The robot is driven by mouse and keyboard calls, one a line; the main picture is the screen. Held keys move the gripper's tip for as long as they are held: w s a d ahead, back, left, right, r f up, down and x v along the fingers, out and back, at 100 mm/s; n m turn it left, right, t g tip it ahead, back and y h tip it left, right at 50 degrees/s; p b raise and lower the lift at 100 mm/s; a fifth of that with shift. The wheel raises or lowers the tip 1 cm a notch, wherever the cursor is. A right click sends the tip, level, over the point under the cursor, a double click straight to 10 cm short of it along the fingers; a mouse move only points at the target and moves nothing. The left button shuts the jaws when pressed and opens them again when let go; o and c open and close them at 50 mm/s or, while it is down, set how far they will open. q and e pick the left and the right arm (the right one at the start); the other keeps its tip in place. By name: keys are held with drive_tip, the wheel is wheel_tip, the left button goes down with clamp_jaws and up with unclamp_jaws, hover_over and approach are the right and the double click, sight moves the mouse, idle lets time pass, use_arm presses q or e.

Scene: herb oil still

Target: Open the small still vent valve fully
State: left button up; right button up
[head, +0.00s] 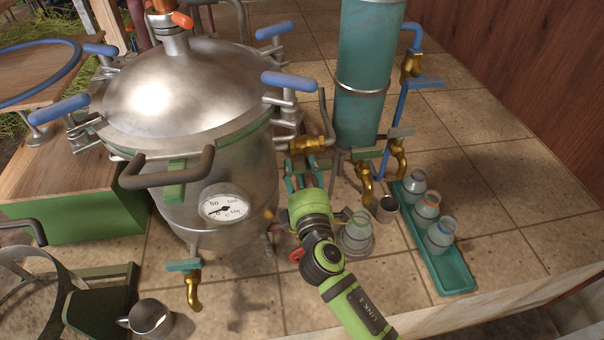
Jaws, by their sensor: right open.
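The steel still (185,105) stands at the left with a domed lid. A brass valve (309,145) sits on a pipe at its right side, and an orange-handled fitting (180,18) is on top of the lid. I cannot tell from labels which one is the small vent valve. My right gripper (304,172) reaches up from below, open, with its fingertips just under the brass valve. Whether the fingers touch it or its handle cannot be told; the gripper hides part of that area. My left gripper is not in view.
A teal column (365,75) stands right of the still, with brass taps (365,182) at its foot. A green tray (452,268) holds several jars; another jar (357,232) stands beside my right arm. A metal jug (149,317) is at lower left. Tiled floor at right is clear.

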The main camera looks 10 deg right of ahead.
drive_tip(key=s, duration=1.2)
drive_tip(key=shift+f, duration=0.1)
